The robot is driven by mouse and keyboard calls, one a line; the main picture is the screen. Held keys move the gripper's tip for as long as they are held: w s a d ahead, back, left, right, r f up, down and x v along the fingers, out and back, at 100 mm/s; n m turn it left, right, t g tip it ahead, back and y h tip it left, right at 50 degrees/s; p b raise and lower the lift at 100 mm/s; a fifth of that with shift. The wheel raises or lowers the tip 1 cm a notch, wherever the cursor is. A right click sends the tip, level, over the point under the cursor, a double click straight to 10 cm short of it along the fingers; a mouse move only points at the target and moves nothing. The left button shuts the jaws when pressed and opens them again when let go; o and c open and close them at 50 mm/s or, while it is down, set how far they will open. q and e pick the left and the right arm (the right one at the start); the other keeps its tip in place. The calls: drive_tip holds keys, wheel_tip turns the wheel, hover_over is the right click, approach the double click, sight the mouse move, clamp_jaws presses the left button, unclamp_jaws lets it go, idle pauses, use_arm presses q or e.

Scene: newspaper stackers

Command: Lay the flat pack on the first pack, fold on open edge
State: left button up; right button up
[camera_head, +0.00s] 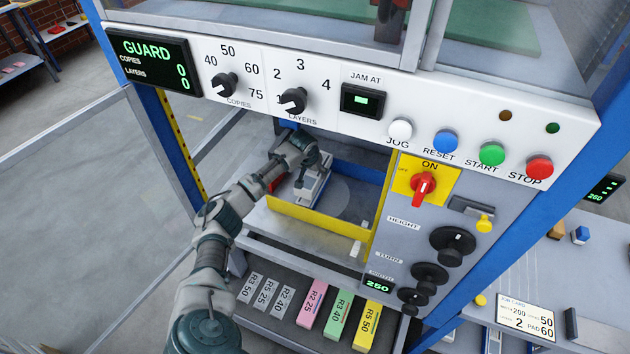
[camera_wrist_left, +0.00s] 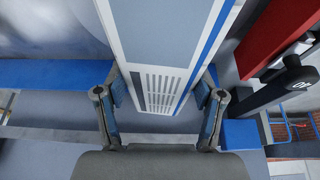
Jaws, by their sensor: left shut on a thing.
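My left gripper (camera_head: 311,172) reaches into the machine's bay and is shut on a pale newspaper pack (camera_head: 313,190). In the left wrist view, the pack (camera_wrist_left: 168,50) lies between the two fingers of my left gripper (camera_wrist_left: 160,90). It shows a white face with grey blocks, printed columns and a blue stripe along its right edge. A finger is at each side of it. I cannot make out a separate first pack under it, nor tell which edge is the fold. My right gripper is not in view.
The bay has a blue back wall (camera_head: 352,179) and a low yellow front wall (camera_head: 305,222). A panel with a red switch (camera_head: 424,187) and black knobs stands right of it. Several coloured blocks, one pink (camera_head: 313,303), lie below. A control panel (camera_head: 330,72) overhangs the bay.

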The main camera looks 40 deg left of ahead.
use_arm(q)
drive_tip(key=shift+f, duration=0.75)
wheel_tip(320, 180, down, 3)
drive_tip(key=shift+a+r+b, duration=0.1)
drive_tip(key=shift+r+b, duration=0.1)
drive_tip(key=shift+b, duration=0.1)
drive_tip(key=shift+f, duration=0.2)
drive_tip(key=shift+c, duration=0.5)
drive_tip(key=o, duration=1.7)
drive_tip(key=shift+o, duration=0.2)
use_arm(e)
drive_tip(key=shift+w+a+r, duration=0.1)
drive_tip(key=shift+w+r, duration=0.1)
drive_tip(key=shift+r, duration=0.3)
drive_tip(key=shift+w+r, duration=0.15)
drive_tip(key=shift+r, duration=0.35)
use_arm(q)
drive_tip(key=shift+r, duration=0.1)
drive_tip(key=shift+s+r, duration=0.1)
drive_tip(key=shift+r, duration=0.2)
drive_tip(key=p+v, duration=0.2)
drive_tip(key=v, duration=0.9)
drive_tip(key=shift+s+r, duration=0.15)
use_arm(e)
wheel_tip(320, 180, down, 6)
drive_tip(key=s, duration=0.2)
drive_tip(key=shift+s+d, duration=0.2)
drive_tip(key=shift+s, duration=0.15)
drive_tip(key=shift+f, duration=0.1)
